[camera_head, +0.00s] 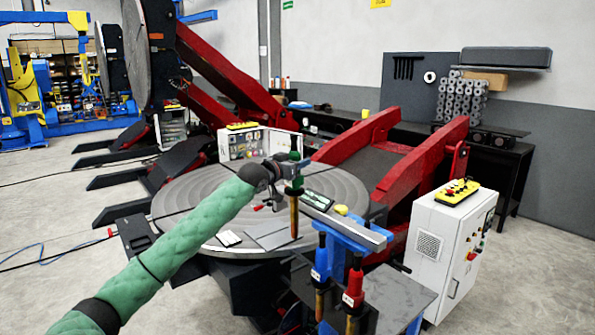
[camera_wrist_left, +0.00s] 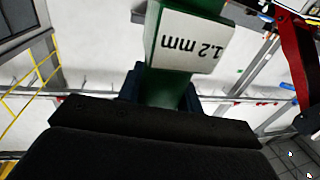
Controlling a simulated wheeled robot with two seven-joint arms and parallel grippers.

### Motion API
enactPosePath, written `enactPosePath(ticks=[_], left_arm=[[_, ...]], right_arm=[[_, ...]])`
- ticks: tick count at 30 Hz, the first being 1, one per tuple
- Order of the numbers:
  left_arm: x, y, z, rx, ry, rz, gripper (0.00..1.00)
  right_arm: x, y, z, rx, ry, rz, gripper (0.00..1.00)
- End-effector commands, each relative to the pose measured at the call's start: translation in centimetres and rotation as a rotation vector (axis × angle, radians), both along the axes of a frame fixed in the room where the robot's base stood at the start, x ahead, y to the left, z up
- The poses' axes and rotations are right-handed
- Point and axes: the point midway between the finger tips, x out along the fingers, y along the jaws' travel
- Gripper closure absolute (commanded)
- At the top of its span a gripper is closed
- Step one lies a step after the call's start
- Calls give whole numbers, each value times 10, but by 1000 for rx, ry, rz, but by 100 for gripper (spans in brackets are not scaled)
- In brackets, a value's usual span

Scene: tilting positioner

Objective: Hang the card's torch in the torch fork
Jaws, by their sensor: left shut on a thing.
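My left gripper (camera_head: 293,168) is shut on a green torch (camera_head: 297,184) and holds it upright over the round table (camera_head: 180,205); its copper-coloured lower end points down. In the left wrist view the green torch (camera_wrist_left: 178,72) fills the space beyond the dark gripper body and bears a white label reading "1.2 mm", upside down. A blue torch (camera_head: 320,262) and a red torch (camera_head: 354,285) hang side by side at the table's front right. A small dark card-like item with green (camera_head: 317,200) lies on the table. I cannot tell the torch fork apart clearly. My right gripper is out of view.
A blue bracket with a grey bar (camera_head: 350,235) stands close right of the held torch. Flat grey plates (camera_head: 272,236) lie on the table. A white control cabinet (camera_head: 447,250) stands at right. Red tilting arms (camera_head: 425,160) rise behind.

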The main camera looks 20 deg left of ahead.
Motion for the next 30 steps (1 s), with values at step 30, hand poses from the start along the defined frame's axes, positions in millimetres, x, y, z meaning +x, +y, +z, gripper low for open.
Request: enactPosePath(ticks=[30], left_arm=[[0, 0, -13, -2, -5, 0, 87]], right_arm=[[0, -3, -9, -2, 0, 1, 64]])
